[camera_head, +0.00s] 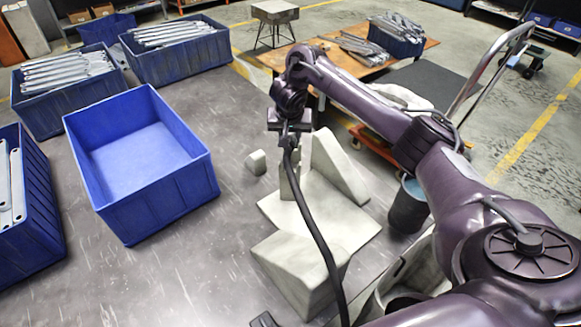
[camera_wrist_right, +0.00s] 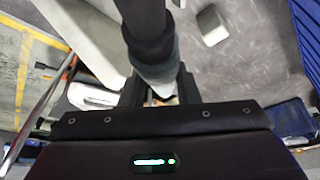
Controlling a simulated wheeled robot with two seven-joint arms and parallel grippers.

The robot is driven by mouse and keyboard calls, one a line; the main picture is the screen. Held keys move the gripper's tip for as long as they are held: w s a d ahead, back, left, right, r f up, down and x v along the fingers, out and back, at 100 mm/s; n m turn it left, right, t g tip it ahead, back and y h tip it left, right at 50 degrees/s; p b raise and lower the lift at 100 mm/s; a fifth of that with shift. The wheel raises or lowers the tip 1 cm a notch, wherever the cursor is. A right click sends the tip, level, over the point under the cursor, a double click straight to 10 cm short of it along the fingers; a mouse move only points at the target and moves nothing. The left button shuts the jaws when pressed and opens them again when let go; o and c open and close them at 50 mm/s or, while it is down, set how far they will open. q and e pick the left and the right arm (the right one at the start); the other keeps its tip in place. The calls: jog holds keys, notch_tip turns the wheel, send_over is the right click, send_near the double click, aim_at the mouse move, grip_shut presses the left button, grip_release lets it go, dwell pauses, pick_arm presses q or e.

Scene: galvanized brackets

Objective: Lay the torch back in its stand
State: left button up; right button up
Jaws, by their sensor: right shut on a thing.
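My right gripper (camera_head: 287,124) is shut on the torch (camera_head: 288,141), above the far end of the pale grey stand. The stand has a slanted upright plate (camera_head: 338,165), a flat base and a nearer block (camera_head: 300,265). A black cable (camera_head: 317,235) runs from the torch down across the stand toward the near edge. In the right wrist view the torch (camera_wrist_right: 152,45) is a dark rod with a greyer section between the fingers (camera_wrist_right: 158,92). In the head view the gripper hides much of the torch, so I cannot tell whether it touches the stand. My left gripper is not in view.
An empty blue bin (camera_head: 150,160) stands left of the stand. Blue bins holding metal brackets (camera_head: 175,50) stand farther left and behind. A small grey block (camera_head: 256,162) lies between bin and stand. A dark bucket (camera_head: 408,207) and a trolley handle (camera_head: 490,65) are at the right.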

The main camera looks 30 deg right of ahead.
notch_tip(320, 180, down, 3)
jog(key=shift+p, duration=0.3)
jog(key=shift+f, duration=0.6)
jog(key=shift+f+p, duration=0.7)
jog(key=shift+f, duration=0.9)
jog(key=o, duration=1)
jog(key=shift+f, duration=0.15)
jog(key=shift+c, duration=0.2)
